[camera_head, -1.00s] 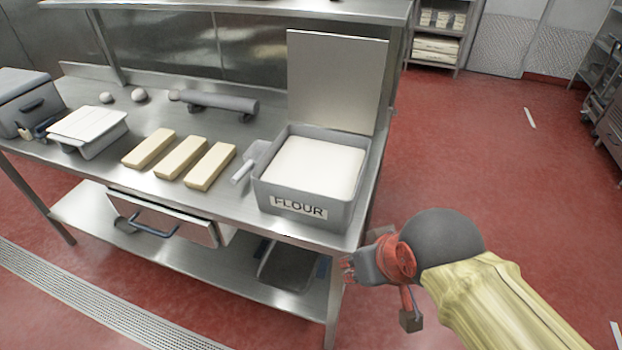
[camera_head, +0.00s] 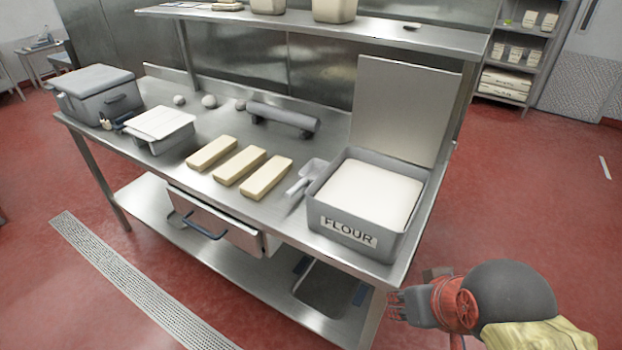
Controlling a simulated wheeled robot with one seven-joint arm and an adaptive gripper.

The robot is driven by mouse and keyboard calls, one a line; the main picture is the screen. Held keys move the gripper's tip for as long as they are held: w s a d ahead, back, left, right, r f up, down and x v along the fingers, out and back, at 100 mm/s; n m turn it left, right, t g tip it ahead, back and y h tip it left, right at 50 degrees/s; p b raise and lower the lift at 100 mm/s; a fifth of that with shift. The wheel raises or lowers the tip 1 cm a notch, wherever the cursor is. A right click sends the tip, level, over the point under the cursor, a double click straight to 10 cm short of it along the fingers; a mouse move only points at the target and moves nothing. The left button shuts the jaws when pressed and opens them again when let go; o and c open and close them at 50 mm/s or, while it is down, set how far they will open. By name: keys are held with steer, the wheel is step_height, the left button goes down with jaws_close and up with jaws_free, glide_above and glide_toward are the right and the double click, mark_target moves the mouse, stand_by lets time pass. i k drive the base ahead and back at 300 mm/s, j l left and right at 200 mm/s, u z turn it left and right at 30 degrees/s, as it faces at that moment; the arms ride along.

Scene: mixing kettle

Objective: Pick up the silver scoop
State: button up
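The silver scoop (camera_head: 308,176) lies on the steel table (camera_head: 225,198), against the left side of the flour bin (camera_head: 355,238). Its handle points toward the table's front left. The flour bin is grey, labelled FLOUR, and filled with white flour, with its lid standing upright behind it. My gripper (camera_head: 392,306) is at the lower right, in front of the table's right end and apart from the scoop. Its fingers are small and dark here, and I cannot tell whether they are open or shut.
Three pale yellow blocks (camera_head: 238,165) lie left of the scoop. A rolling pin (camera_head: 283,118) lies behind them. A white-topped container (camera_head: 160,124) and a grey lidded box (camera_head: 98,95) stand at the left. An upper shelf (camera_head: 330,28) overhangs the back. A drawer (camera_head: 215,220) is below the tabletop.

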mark_target(314, 168)
steer(key=i+j, duration=0.15)
steer(key=j, duration=0.3)
steer(key=i+j, duration=0.1)
steer(key=j, duration=0.3)
steer(key=i+j, duration=0.15)
steer(key=j, duration=0.3)
steer(key=i+j, duration=0.1)
steer(key=j, duration=0.3)
